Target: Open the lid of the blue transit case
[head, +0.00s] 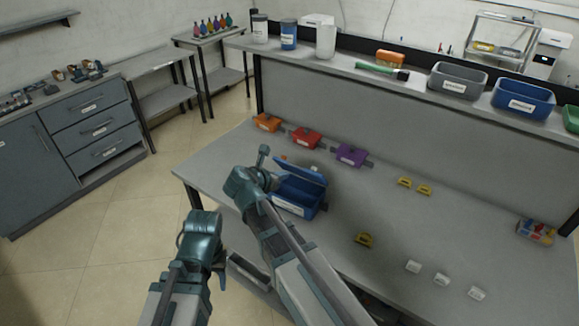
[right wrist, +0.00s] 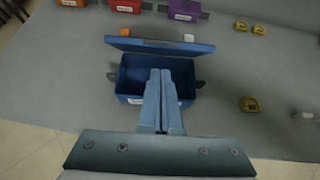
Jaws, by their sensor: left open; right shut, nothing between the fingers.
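The blue transit case (head: 293,207) sits on the grey workbench, and it also shows in the right wrist view (right wrist: 128,98). Its lid (head: 302,171) is raised and tilted along the far side, with the dark interior showing; the lid (right wrist: 160,46) stands behind the opening in the right wrist view. My right gripper (right wrist: 160,74) is shut and empty, its fingertips over the case's opening, below the lid in the picture. I cannot tell whether they touch the case. My left gripper (head: 221,272) hangs open in front of the bench, apart from the case; its fingers are barely visible.
Orange (head: 267,122), red (head: 306,138) and purple (head: 351,155) cases stand along the back of the bench. Small orange (right wrist: 124,32) and white (right wrist: 188,38) blocks lie behind the lid. Yellow pieces (head: 365,239) and white blocks (head: 441,279) lie to the right.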

